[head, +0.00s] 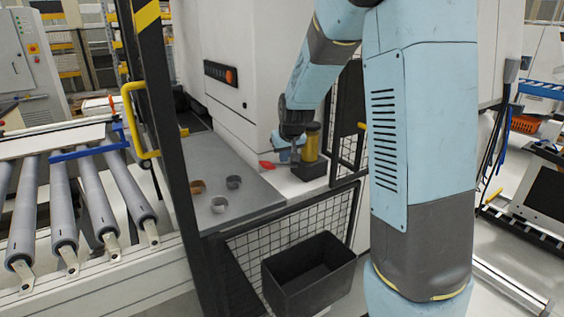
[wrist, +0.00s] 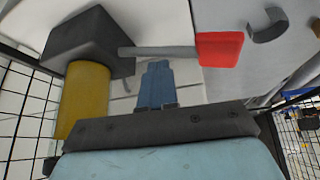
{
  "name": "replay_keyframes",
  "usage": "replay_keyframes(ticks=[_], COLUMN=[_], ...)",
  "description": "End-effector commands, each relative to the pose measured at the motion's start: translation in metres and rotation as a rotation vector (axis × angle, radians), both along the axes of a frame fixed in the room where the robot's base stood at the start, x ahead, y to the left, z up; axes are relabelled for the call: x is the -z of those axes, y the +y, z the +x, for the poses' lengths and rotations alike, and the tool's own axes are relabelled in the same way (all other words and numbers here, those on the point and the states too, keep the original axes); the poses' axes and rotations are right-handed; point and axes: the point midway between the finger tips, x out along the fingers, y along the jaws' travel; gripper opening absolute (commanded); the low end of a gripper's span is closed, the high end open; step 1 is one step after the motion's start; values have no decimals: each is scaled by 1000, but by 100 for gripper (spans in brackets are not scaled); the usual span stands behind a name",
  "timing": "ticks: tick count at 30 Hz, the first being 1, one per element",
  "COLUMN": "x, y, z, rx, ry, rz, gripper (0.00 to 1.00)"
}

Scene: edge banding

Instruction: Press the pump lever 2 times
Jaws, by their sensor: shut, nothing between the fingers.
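The pump has a dark block base (head: 310,171) and a yellow cylinder (head: 311,143), standing at the right end of the grey worktop. In the wrist view the block (wrist: 88,42) and cylinder (wrist: 84,100) are at left. A thin grey lever (wrist: 160,51) runs from the block to a red grip (wrist: 219,49). The red grip also shows in the head view (head: 266,165), left of the base. My gripper (wrist: 158,64) is shut and empty, its blue fingertips close to the middle of the lever; I cannot tell whether they touch. In the head view my gripper (head: 289,155) is beside the cylinder.
Several curled band pieces, such as a brown one (head: 198,187) and a grey one (head: 219,205), lie on the worktop (head: 262,196) to the left. A black bin (head: 308,272) hangs in front of a mesh guard (head: 290,229). A dark post (head: 158,100) stands at left.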

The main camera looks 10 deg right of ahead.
Motion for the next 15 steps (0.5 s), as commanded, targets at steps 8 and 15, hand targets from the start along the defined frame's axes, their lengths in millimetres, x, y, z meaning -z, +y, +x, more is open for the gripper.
replay_keyframes(ticks=[8,15], x=[3,5], y=[2,3], z=[-1,-1], rx=[-1,-1], ry=[1,2], rz=[0,0], gripper=[0,0])
